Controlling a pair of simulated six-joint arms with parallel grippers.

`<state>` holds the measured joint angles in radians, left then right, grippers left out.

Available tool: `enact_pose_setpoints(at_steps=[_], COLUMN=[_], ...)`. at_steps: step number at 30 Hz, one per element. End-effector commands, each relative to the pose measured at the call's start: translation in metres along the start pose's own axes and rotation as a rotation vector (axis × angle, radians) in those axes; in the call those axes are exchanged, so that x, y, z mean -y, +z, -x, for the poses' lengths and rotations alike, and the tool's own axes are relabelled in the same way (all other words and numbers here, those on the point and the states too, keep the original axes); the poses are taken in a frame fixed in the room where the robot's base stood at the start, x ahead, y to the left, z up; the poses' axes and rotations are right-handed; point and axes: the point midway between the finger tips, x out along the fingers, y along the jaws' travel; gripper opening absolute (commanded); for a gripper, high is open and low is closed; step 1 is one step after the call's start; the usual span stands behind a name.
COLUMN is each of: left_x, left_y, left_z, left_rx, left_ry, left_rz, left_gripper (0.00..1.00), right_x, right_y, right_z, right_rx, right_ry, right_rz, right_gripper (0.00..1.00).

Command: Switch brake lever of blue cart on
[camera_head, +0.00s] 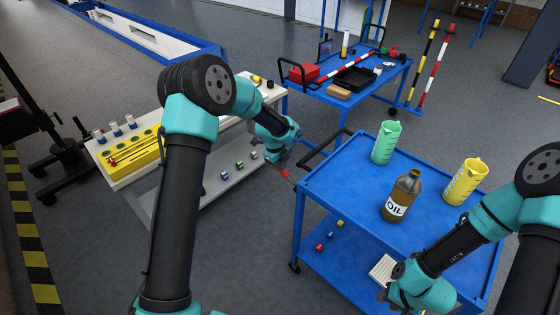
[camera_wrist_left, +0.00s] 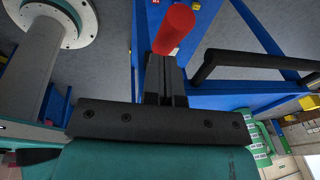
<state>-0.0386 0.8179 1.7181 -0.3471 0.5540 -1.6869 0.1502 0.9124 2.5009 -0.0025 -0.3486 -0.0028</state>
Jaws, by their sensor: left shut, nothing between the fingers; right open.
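The blue cart (camera_head: 340,185) stands right of centre in the head view, with its black handle (camera_head: 322,150) at the left end; the handle also shows in the left wrist view (camera_wrist_left: 250,62). A red-ended brake lever (camera_head: 284,174) is beside that end, below the handle. In the left wrist view its red cylinder (camera_wrist_left: 175,28) lies just beyond my left fingertips. My left gripper (camera_head: 278,160) is shut and empty at the lever; I cannot tell whether it touches it. My right gripper (camera_head: 386,296) is open low at the cart's front side, its fingers barely visible.
On the cart top stand a brown oil bottle (camera_head: 402,197), a green jug (camera_head: 386,142) and a yellow jug (camera_head: 464,181). A grey-white cart (camera_head: 170,165) is close on the left. Another blue cart (camera_head: 385,85) with tools stands behind.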

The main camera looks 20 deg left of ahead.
Motion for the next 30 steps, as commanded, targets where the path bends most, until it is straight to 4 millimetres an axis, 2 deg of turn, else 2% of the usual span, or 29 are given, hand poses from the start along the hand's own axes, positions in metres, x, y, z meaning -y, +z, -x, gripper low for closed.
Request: enact_pose_setpoints(at_steps=[30], left_x=[-0.004], left_y=[0.014], left_z=[-0.007], left_rx=[-0.048], left_ry=[-0.002], left_rz=[0.019], left_gripper=[0.0], right_x=[0.0], right_y=[0.0], right_z=[0.0], right_rx=[0.0], right_ry=[0.0], right_rz=[0.0], right_gripper=[0.43])
